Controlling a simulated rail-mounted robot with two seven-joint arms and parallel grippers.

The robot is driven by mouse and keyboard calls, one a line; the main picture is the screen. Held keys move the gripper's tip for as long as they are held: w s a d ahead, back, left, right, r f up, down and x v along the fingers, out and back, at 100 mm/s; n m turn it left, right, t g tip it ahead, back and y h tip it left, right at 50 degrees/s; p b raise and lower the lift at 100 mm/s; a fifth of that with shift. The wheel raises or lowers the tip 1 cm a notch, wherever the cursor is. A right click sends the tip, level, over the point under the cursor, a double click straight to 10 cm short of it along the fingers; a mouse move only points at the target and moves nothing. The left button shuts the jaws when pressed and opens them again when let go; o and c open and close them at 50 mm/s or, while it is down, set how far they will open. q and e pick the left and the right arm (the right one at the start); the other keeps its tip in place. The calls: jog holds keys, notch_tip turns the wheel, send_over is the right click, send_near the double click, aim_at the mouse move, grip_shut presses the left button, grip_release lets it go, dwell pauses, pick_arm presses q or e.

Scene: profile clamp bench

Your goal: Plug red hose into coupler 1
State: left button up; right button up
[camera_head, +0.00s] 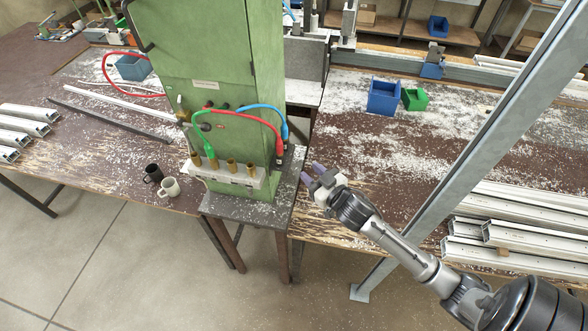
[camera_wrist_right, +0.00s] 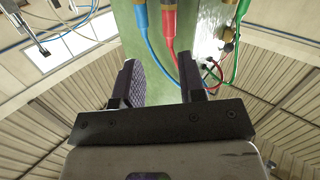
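The red hose (camera_head: 250,115) crosses the front of the green cabinet, and its red plug (camera_head: 280,149) hangs at the cabinet's right edge. The red plug (camera_wrist_right: 169,20) also shows in the right wrist view, beside a blue one. Several brass couplers (camera_head: 232,165) stand in a row on a pale block (camera_head: 226,175) at the cabinet's foot. No coupler numbers are readable. My right gripper (camera_head: 312,173) is open and empty, right of the block and apart from the red plug. Its spread fingers (camera_wrist_right: 161,83) point toward the plugs in the wrist view. My left gripper is out of view.
The green cabinet (camera_head: 205,55) stands behind the couplers. A blue hose (camera_head: 262,106) and green hose (camera_head: 195,130) hang close by. A grey upright post (camera_head: 470,140) rises right of my right gripper. Blue and green bins (camera_head: 384,98) sit behind.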

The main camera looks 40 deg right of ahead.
aim_at(282, 147)
jog(key=shift+m+t+y, duration=0.4)
jog(key=shift+m, duration=0.1)
jog(key=w, duration=0.3)
jog(key=w+p, duration=0.1)
jog(key=w, duration=0.3)
jog(key=w+r, duration=0.1)
jog(key=w, duration=0.3)
jog(key=shift+w+a+r+p, duration=0.1)
jog(key=shift+w+p, duration=0.15)
jog(key=shift+p, duration=0.1)
jog(key=shift+w, duration=0.85)
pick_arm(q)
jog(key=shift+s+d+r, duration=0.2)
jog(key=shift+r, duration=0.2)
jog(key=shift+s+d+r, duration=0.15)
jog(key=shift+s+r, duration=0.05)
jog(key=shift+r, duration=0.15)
pick_arm(e)
jog(key=shift+w, duration=0.15)
grip_shut()
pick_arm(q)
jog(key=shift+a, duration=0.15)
